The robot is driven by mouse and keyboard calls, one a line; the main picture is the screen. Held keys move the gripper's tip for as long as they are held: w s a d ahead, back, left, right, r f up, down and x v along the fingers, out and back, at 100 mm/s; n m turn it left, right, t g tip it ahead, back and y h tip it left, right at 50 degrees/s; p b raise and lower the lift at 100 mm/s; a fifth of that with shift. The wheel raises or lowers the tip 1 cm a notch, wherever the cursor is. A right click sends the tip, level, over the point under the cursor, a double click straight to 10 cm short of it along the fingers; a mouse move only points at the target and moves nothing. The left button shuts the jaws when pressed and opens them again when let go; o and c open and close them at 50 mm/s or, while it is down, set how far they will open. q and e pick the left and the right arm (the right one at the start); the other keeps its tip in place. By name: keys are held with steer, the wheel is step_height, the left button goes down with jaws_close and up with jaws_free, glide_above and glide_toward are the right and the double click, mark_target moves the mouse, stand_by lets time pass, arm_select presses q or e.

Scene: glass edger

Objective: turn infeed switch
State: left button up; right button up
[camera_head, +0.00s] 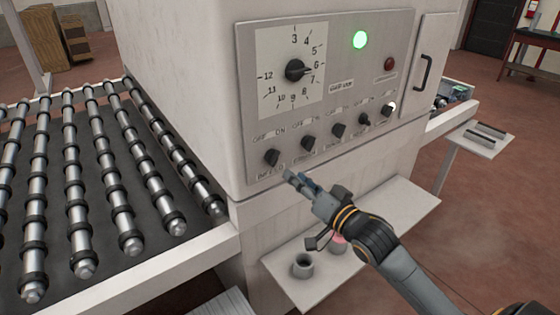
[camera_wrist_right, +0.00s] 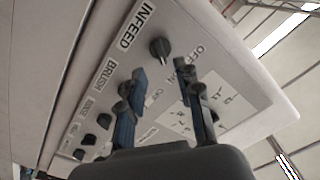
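The infeed switch (camera_head: 271,157) is a small black knob at the lower left end of the row on the machine's control panel (camera_head: 345,85). In the wrist view the infeed switch (camera_wrist_right: 160,48) stands beside the printed INFEED label, with OFF and ON marks on its other side. My right gripper (camera_head: 293,178) is just below and right of the switch in the head view. In the wrist view the right gripper (camera_wrist_right: 161,77) is open, its two blue-grey fingers apart and empty, with the knob beyond the gap between the tips. Contact does not show. My left gripper is out of view.
Several similar knobs (camera_head: 308,143) run rightward from the infeed switch. Above are a numbered dial (camera_head: 295,70), a lit green lamp (camera_head: 360,40) and a dark red button (camera_head: 390,64). A roller conveyor (camera_head: 110,190) lies left.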

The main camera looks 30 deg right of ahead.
mark_target(276, 162)
steer(key=w, duration=0.2)
steer(key=w+p, duration=0.1)
steer(key=w, duration=0.2)
steer(key=w+a, duration=0.1)
steer(key=w, duration=0.1)
steer(key=shift+w+p, duration=0.35)
jaws_close()
